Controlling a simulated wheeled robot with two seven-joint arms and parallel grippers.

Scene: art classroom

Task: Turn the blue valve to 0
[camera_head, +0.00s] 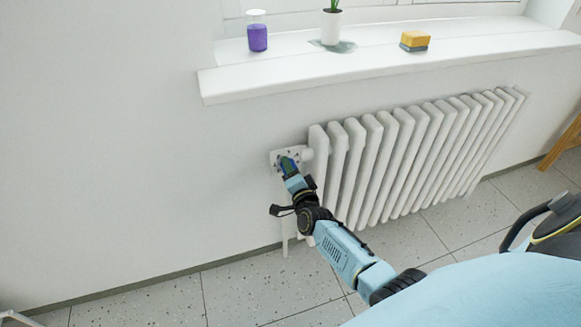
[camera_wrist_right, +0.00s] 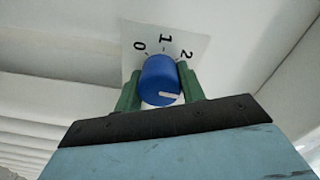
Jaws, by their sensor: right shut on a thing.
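The blue valve (camera_wrist_right: 160,80) is a round knob in front of a white plate (camera_wrist_right: 191,42) marked 0, 1 and 2. In the right wrist view, 0 is at the left, 1 at the top and 2 at the right. A short white mark shows low on the knob's face, away from the numbers. The green fingers of my right gripper (camera_wrist_right: 160,91) are shut on the knob, one on each side. In the head view, my right gripper (camera_head: 288,165) reaches the plate beside the radiator and mostly hides the valve. My left gripper is not in view.
The white radiator (camera_head: 395,155) stands just right of the valve. The wall left of the valve is clear.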

